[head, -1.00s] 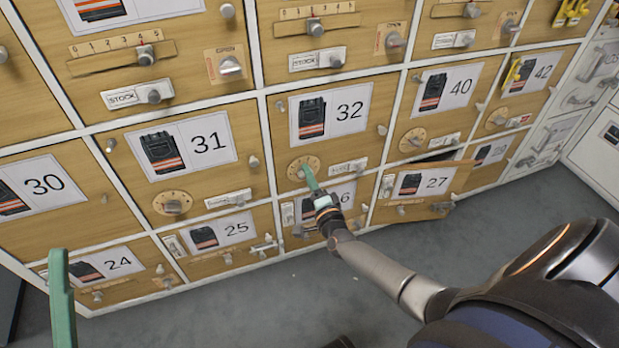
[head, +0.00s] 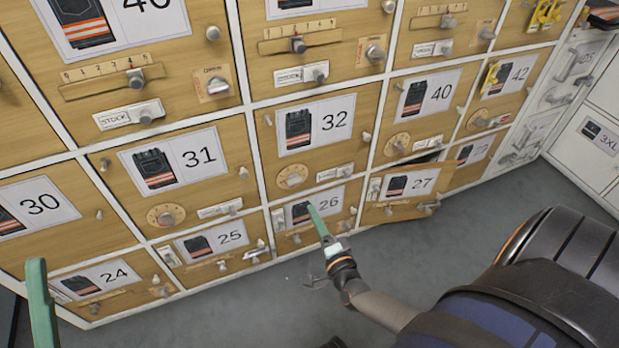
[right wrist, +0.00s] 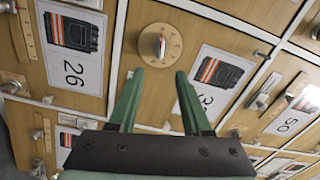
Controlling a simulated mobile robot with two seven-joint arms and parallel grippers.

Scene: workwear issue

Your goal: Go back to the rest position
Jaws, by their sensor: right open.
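My right gripper (head: 314,211) is open and empty. In the head view its green fingers show in front of the door labelled 26 (head: 297,240), below the round dial of door 32 (head: 291,177). In the right wrist view the two fingertips (right wrist: 160,72) stand apart, with a round dial (right wrist: 160,45) beyond the gap and the label 26 (right wrist: 74,46) to the left. Of my left gripper (head: 41,305) only one green finger shows at the lower left edge of the head view; its other finger is hidden.
The wooden locker wall has many numbered doors with knobs, sliders and dials. Door 27 (head: 405,206) stands ajar, jutting out to the right of my right gripper. White drawers (head: 592,140) stand at far right. The grey floor (head: 420,265) in front looks clear.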

